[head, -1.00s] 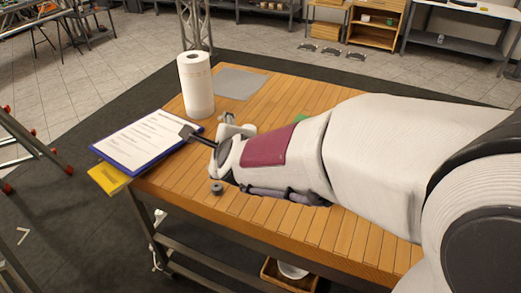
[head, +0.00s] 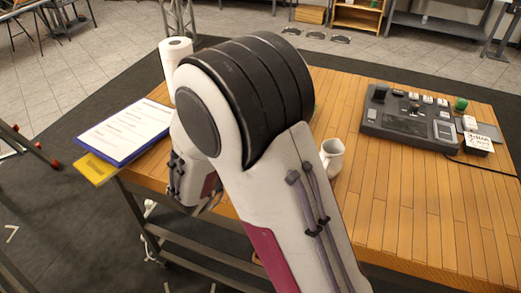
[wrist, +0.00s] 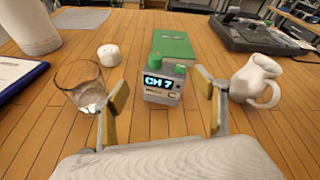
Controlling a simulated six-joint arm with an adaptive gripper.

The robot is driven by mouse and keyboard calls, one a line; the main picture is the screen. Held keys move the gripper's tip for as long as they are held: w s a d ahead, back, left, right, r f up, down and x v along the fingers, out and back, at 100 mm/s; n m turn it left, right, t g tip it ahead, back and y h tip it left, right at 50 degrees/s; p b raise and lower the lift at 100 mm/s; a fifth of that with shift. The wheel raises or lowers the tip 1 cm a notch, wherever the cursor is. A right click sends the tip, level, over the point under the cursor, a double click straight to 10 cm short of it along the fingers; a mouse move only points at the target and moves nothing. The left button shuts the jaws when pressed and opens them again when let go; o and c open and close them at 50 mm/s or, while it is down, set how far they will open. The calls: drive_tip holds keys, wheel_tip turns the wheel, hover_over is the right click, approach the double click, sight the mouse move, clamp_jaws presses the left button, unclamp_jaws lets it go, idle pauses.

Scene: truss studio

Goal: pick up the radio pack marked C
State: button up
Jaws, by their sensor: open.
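The radio pack (wrist: 163,82) stands upright on the wooden table in the wrist view. It is a small grey box with green knobs on top and a lit screen reading CH 7. A small mark below the screen looks like a C. My gripper (wrist: 160,90) is open, with one finger on each side of the pack in the picture and nothing held. I cannot tell how much depth separates the fingertips from the pack. In the head view my arm hides both the gripper and the pack.
A clear glass (wrist: 82,84) is close by my left finger, and a white mug (wrist: 255,80) by my right finger. A green book (wrist: 174,46) lies behind the pack, and a white round object (wrist: 108,55) behind the glass. A control panel (head: 408,118) is at the right.

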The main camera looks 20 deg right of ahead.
drive_tip(key=shift+s+f+m+h, duration=0.3)
drive_tip(key=shift+f+m+h, duration=0.5)
drive_tip(key=shift+m+h, duration=0.3)
drive_tip(key=shift+s+a+f+m+h, duration=0.1)
drive_tip(key=shift+a+f+m+h, duration=0.55)
drive_tip(key=shift+m, duration=0.35)
drive_tip(key=shift+s+a+f+m+h, duration=0.2)
drive_tip(key=shift+a+m+h, duration=0.2)
drive_tip(key=shift+m+h, duration=0.25)
drive_tip(key=shift+d, duration=0.1)
drive_tip(key=shift+x, duration=1.2)
drive_tip(key=shift+w+d, duration=0.1)
drive_tip(key=shift+x, duration=2.5)
drive_tip(key=shift+f, duration=0.1)
